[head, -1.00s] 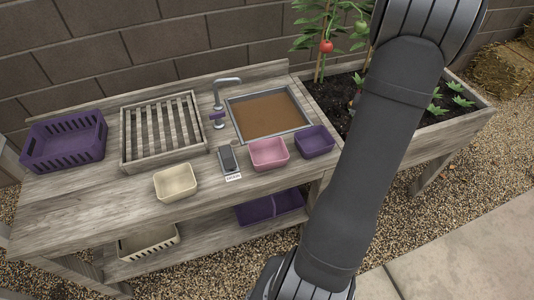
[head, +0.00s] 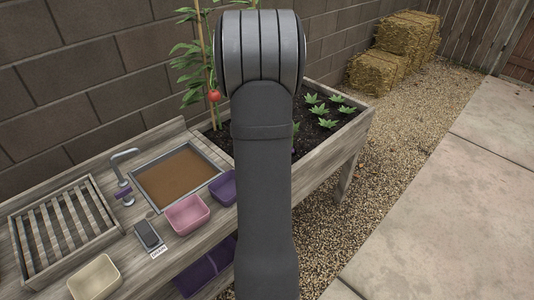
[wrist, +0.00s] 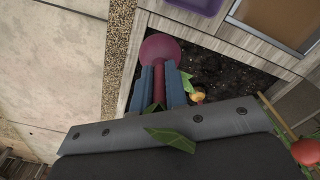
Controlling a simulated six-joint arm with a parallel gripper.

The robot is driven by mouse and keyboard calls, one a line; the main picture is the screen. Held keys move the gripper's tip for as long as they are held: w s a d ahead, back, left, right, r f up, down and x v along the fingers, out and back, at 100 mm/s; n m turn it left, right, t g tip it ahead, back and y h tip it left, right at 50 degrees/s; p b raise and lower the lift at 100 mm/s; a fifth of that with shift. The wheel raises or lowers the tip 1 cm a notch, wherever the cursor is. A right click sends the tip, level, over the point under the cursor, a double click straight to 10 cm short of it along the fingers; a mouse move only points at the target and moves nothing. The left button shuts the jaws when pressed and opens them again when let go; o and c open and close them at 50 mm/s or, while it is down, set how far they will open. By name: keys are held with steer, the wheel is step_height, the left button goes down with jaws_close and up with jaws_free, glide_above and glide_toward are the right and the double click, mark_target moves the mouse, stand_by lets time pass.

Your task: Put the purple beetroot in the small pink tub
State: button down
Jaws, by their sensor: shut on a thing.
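The purple beetroot (wrist: 160,47) shows in the wrist view, its round root beyond my fingertips. My gripper (wrist: 160,72) is shut on its reddish stalk, with one blue-grey finger on each side. Green leaf pieces show beside the fingers and over the gripper body. The beetroot appears above the soil bed. In the head view, the small pink tub (head: 187,215) stands on the wooden bench in front of the sink and looks empty.
A purple tub (head: 223,187) stands right of the pink one, partly behind my arm. A cream tub (head: 95,279), a dark scale (head: 148,235) and a slatted tray (head: 60,236) are on the bench. A tomato (head: 214,96) hangs over the planter (head: 330,150). A yellow-orange item (wrist: 197,97) lies near my fingers.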

steer(key=s+a+r+n, duration=0.1)
steer(key=s+a+n, duration=0.3)
steer(key=s+a, duration=0.6)
steer(key=s+a+r+n, duration=0.1)
steer(key=s+a+n, duration=0.3)
steer(key=s+a, duration=0.55)
step_height(320, 180, down, 7)
steer(key=w+a, duration=0.1)
steer(key=a, duration=0.1)
steer(key=shift+w+a, duration=0.2)
steer(key=shift+w, duration=0.2)
steer(key=shift+r, duration=0.1)
steer(key=c, duration=1.4)
jaws_free()
steer(key=shift+o, duration=0.2)
step_height(320, 180, up, 10)
steer(key=shift+f, duration=0.2)
